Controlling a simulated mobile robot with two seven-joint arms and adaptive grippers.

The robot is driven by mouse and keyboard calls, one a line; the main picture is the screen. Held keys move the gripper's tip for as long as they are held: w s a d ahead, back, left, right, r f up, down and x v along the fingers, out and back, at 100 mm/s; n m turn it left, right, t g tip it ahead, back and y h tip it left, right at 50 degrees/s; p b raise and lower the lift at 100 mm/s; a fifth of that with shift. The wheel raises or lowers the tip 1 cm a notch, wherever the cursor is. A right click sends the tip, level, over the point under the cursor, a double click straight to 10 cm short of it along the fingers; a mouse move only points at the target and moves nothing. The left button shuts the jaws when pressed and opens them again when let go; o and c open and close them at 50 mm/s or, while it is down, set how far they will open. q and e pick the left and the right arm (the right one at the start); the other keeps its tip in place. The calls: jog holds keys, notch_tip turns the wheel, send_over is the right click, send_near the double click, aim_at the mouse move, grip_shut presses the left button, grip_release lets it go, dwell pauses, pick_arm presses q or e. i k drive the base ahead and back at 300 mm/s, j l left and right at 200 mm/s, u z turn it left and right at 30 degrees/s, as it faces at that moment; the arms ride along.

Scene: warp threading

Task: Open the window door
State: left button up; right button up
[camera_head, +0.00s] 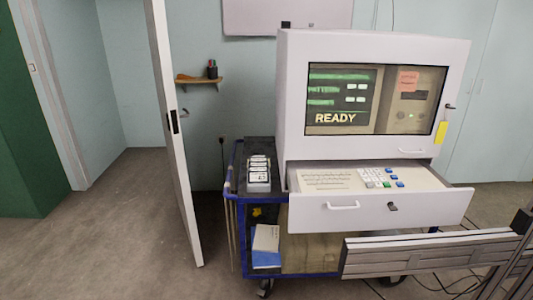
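The window door (376,147) is the upper front of a white cabinet (375,45) and looks shut. Its clear pane shows a screen with green lines and the word READY (335,118). A key or small latch (449,106) sits at the door's right edge, with a yellow tag (441,132) hanging below it. Under the door, a white drawer (375,209) stands pulled out, with a keyboard (340,180) inside. Neither of my grippers is in view.
An upright white door panel (174,125) stands to the left. A metal rail frame (430,254) fills the lower right. Floor at left is clear.

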aim_at(303, 49)
jog(key=i+j+z, duration=0.15)
jog(key=i+j, duration=0.4)
jog(key=i, duration=0.2)
jog(key=i+j+z, duration=0.15)
jog(key=i+j, duration=0.5)
jog(key=i+j+z, duration=0.2)
jog(key=j, duration=0.25)
jog(key=j+z, duration=0.15)
jog(key=j, duration=0.35)
jog(key=i+j+z, duration=0.2)
jog(key=j, duration=0.3)
jog(key=k, duration=0.05)
